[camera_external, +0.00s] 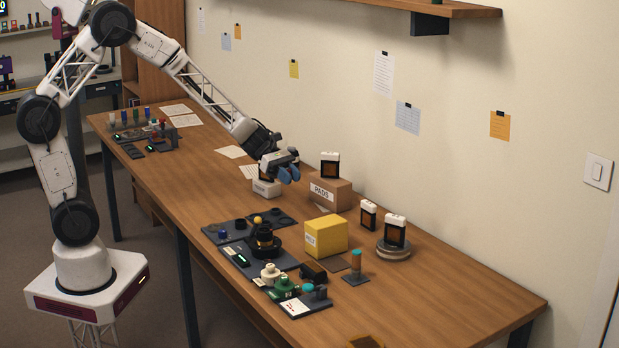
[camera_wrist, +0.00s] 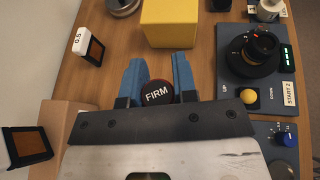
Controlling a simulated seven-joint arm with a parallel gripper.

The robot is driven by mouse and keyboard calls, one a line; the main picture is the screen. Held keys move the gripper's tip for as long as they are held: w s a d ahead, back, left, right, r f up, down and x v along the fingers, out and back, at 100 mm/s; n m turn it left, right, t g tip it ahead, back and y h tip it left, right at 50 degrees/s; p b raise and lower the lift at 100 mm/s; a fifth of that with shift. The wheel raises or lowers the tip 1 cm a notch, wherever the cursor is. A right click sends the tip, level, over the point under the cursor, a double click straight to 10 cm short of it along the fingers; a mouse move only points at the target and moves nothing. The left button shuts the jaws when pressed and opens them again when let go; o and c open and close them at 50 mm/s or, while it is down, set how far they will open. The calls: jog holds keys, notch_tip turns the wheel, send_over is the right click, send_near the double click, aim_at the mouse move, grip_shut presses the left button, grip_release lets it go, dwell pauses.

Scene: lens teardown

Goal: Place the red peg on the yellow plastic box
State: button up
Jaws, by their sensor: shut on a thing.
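My gripper (camera_external: 287,172) hangs above the table, behind and to the left of the yellow plastic box (camera_external: 325,237). In the wrist view, the blue fingers of my gripper (camera_wrist: 159,70) are shut on the red peg (camera_wrist: 157,93). Its round dark top reads "FIRM" and has a red rim. The peg's lower part is hidden, and I cannot make the peg out in the external view. The yellow box (camera_wrist: 168,22) lies ahead of the fingertips in the wrist view, apart from the peg. Its top is bare.
A cardboard box marked PADS (camera_external: 331,192) stands close to my gripper, with a dark-framed piece on it. A white box (camera_external: 266,187) sits below the gripper. Dark trays with knobs and a black lens part (camera_external: 263,240) lie left of the yellow box. The table's right end is mostly clear.

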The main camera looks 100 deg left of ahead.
jog(key=s+d+m+g+h, duration=0.1)
jog(key=d+m+g+h, duration=0.3)
jog(key=d, duration=1.2)
jog(key=shift+d+f+m+g+h, duration=0.2)
jog(key=shift+f+m+g+h, duration=0.15)
jog(key=shift+m, duration=0.45)
jog(key=shift+r, duration=0.1)
send_over(328, 224)
jog(key=shift+a+f, duration=0.15)
jog(key=shift+f, duration=0.6)
jog(key=shift+f, duration=1.7)
jog(key=shift+f, duration=0.15)
jog(key=o, duration=0.9)
